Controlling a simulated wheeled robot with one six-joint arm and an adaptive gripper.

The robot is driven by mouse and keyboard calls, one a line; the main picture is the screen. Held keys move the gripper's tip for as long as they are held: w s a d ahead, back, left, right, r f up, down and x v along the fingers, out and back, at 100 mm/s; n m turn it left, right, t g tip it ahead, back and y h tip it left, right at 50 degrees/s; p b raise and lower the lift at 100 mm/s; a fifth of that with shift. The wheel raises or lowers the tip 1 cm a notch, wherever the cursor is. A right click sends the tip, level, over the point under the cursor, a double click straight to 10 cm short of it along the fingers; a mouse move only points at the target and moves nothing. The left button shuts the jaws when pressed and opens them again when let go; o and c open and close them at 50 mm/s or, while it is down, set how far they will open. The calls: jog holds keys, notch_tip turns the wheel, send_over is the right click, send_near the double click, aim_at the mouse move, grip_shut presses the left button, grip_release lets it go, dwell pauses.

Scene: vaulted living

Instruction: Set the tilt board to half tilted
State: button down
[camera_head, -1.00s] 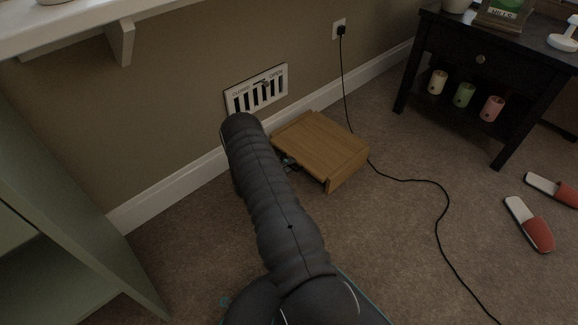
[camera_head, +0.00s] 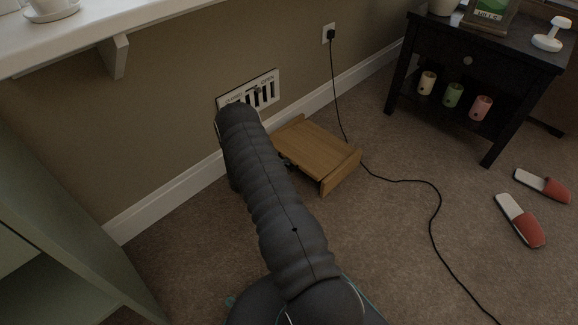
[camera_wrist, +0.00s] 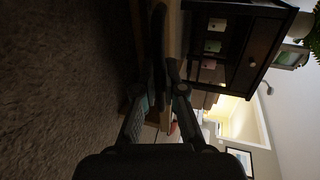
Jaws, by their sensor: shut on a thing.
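The tilt board (camera_head: 318,152) is a light wooden panel between low wooden end pieces on the carpet, beside the skirting board. Its top slopes, but I cannot tell the exact angle. In the head view my dark arm reaches to its left side and hides that edge and most of my gripper. In the wrist view my gripper (camera_wrist: 161,76) has its two fingers close together at the wooden tilt board (camera_wrist: 173,32), closed on its edge. The contact itself is dark and hard to see.
A black cable (camera_head: 400,180) runs from the socket (camera_head: 329,34) past the board's right side. A dark side table (camera_head: 480,75) and red slippers (camera_head: 521,221) stand right. A green shelf (camera_head: 60,200) is at left.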

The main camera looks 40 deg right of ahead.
jog(key=c, duration=1.2)
grip_release()
jog(key=shift+c, duration=0.2)
jog(key=v, duration=1.2)
